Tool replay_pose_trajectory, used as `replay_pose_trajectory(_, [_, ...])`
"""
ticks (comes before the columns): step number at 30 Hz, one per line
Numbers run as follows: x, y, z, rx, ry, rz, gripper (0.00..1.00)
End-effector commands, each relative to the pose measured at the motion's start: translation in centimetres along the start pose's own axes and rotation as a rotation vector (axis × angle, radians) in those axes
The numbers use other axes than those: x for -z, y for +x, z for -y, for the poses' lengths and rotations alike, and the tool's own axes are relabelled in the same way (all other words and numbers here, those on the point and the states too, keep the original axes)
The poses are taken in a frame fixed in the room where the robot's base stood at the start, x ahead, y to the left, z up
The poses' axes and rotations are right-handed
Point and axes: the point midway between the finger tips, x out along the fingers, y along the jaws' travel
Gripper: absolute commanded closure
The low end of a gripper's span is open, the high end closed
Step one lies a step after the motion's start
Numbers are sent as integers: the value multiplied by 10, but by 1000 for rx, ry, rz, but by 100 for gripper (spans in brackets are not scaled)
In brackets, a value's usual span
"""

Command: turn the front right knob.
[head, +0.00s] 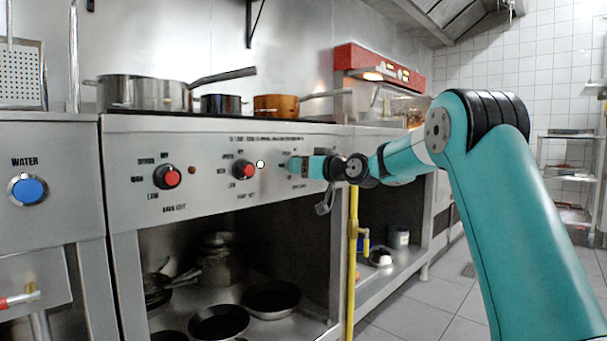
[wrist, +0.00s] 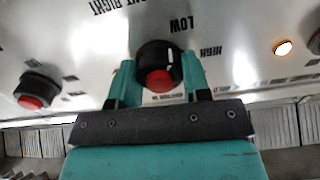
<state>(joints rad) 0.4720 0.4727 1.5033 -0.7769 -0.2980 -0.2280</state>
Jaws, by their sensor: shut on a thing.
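The knob in my grip is black with a red cap (wrist: 158,80) and shows in the wrist view. My gripper (wrist: 158,76) has one finger on each side of it and is shut on it. A white mark on the knob points up, roughly towards the word LOW. Part of a label ending in RIGHT is on the panel at upper left. In the head view my gripper (head: 292,164) reaches the right part of the steel stove panel (head: 215,205) and hides this knob.
Two other red-capped knobs, a left one (head: 167,176) and a middle one (head: 243,170), sit on the panel. A pale round lamp (head: 260,164) is beside the middle one. Pots (head: 145,93) stand on top. A yellow pipe (head: 352,260) runs below my gripper.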

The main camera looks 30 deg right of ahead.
Motion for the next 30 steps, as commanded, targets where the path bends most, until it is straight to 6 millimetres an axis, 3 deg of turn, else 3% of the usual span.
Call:
replay_pose_trajectory(10, [-3,0,-2,-3,-118,5,80])
replay_pose_trajectory(25, [-2,0,-2,-4,-133,6,80])
replay_pose_trajectory(26, [-2,0,-2,-4,-133,5,49])
replay_pose_trajectory(28, [-2,0,-2,-3,-133,5,33])
replay_pose_trajectory(30, [-2,0,-2,-3,-133,4,31])
